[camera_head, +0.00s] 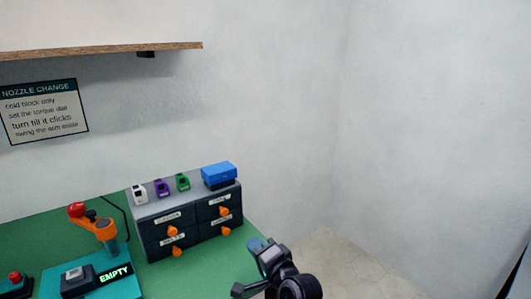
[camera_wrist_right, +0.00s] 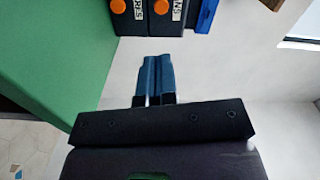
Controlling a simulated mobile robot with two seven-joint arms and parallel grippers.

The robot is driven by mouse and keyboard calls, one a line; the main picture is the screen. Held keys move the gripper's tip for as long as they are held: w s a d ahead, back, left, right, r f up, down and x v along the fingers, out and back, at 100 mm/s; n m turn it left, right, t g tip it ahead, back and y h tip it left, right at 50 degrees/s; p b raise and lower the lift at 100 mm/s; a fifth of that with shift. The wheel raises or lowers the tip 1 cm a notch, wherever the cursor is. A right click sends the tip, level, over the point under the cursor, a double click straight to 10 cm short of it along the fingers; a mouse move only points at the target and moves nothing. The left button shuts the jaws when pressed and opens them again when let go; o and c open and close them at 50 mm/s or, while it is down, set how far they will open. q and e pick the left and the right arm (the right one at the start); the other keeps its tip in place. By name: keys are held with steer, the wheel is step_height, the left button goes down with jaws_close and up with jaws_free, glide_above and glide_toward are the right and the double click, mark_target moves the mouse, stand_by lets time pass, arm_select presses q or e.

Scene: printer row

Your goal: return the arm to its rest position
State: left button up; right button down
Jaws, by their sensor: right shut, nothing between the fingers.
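My right gripper (camera_head: 256,246) is at the lower middle of the head view, just right of the green table's (camera_head: 200,268) right edge. In the right wrist view my right gripper (camera_wrist_right: 153,75) shows two blue fingers side by side, shut with nothing between them. The fingers touch no object that I can make out. My left gripper is not in view.
A dark drawer unit (camera_head: 190,238) with orange knobs stands on the table; a blue box (camera_head: 219,174) and small coloured blocks sit on top. A teal fixture (camera_head: 122,284) reading EMPTY is at left. A wooden shelf (camera_head: 100,51) hangs above. Right of the table is open floor.

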steer(key=s+d+f+n+t+h, duration=0.1)
steer(key=s+d+f+n+h, duration=0.3)
steer(key=d, duration=0.4)
steer(key=s+d+f+n+h, duration=0.25)
steer(key=s+d+n, duration=0.3)
steer(key=d, duration=0.35)
steer(key=s+d+f+g+h, duration=0.1)
steer(key=s+d+f, duration=0.3)
steer(key=s, duration=0.3)
steer(key=s+d+f+g+h, duration=0.1)
steer(key=s+d+f, duration=0.4)
steer(key=s, duration=0.3)
steer(key=s+d+f+g+h, duration=0.2)
steer(key=s+d+f, duration=0.2)
steer(key=s, duration=0.4)
steer(key=shift+s+d+f, duration=0.15)
steer(key=shift+d+f, duration=0.1)
steer(key=shift+f, duration=0.65)
